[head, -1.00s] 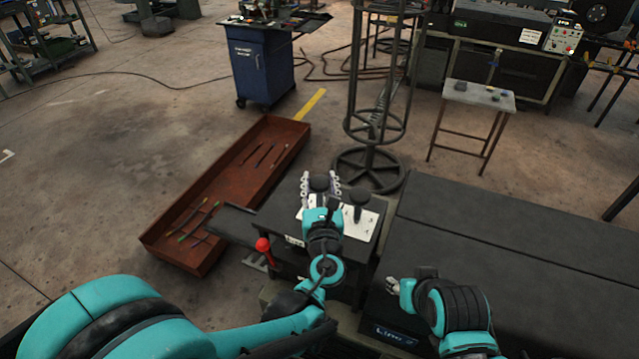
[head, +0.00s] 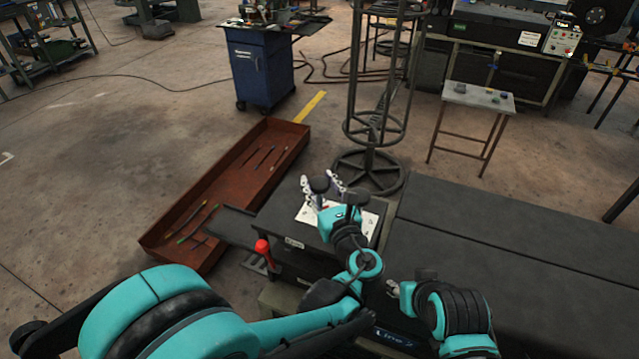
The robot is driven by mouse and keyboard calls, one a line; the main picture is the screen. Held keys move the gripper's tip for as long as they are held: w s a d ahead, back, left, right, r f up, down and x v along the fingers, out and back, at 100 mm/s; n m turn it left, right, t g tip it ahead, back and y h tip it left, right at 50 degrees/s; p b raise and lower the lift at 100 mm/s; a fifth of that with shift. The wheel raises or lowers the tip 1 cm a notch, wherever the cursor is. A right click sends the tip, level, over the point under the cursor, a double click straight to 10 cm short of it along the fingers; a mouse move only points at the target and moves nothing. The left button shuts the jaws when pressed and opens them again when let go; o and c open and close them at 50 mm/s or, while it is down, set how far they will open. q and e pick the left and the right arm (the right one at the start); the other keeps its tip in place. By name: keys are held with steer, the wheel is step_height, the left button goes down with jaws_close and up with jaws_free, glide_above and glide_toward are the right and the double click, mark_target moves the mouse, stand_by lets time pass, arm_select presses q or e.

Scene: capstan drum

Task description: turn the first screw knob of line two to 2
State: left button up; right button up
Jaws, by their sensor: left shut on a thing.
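A dark round screw knob (head: 319,185) stands at the far left of a pale panel (head: 371,222) on top of a dark machine box. My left gripper (head: 320,186) is around this knob, one finger on each side, and is shut on it. A second dark knob (head: 356,199) stands just to the right, partly hidden behind my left wrist. Any scale marks at the knobs are too small or hidden to read. My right gripper (head: 393,288) is low in front of the machine, beside the dark cover, mostly hidden by its own arm; its fingers are too small to judge.
A red-knobbed lever (head: 263,247) stands left of the panel. A long rusty tray (head: 165,237) with several rods lies on the floor at left. A round wire stand (head: 368,165) is behind. A wide dark cover (head: 530,250) fills the right, with free space above.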

arm_select(q)
steer(key=o, duration=1.2)
